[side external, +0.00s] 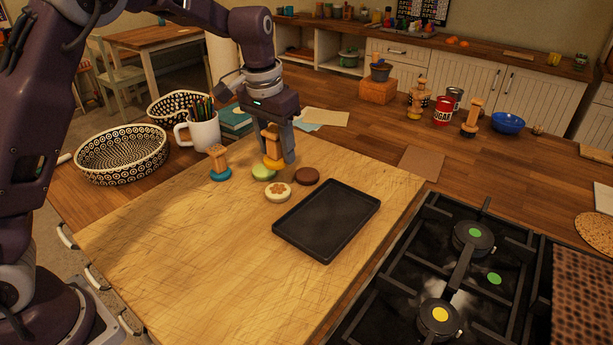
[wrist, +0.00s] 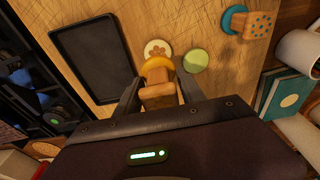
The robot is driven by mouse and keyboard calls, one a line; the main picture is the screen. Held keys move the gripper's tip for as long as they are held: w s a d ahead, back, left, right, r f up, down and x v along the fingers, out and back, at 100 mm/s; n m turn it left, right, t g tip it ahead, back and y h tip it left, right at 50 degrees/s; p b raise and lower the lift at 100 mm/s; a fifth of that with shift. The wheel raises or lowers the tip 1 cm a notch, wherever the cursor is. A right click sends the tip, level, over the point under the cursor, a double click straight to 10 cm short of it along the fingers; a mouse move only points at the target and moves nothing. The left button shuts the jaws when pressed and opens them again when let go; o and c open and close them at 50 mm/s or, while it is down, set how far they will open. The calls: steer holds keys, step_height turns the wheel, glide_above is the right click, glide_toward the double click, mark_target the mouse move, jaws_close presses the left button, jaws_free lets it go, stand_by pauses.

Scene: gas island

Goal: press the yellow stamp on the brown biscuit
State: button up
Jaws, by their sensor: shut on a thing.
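The yellow stamp (side external: 273,162) has a wooden handle and a yellow base. My gripper (side external: 279,150) is shut on its handle and holds it upright, base down, just above or at the board by the green biscuit. The stamp also shows between my fingers (wrist: 158,90) in the wrist view (wrist: 156,66). The brown biscuit (side external: 307,176) lies flat on the board, right of the stamp; I do not see it in the wrist view. The green biscuit (side external: 263,174) looks plain. A cream biscuit (side external: 278,192) in front bears a brown flower print.
A black tray (side external: 327,220) lies right of the biscuits on the wooden board (side external: 190,270). A blue stamp (side external: 220,164) stands to the left, near a white mug (side external: 203,131) of pencils. The stove (side external: 465,270) is at right. The board's front is clear.

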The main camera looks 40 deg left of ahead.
jaws_close()
glide_above(309, 171)
steer(key=shift+s+f, duration=0.25)
steer(key=shift+f, duration=0.2)
steer(key=shift+f, duration=0.1)
steer(key=shift+f, duration=2.3)
steer(key=shift+f, duration=0.75)
steer(key=shift+r, duration=0.1)
step_height(309, 171, up, 7)
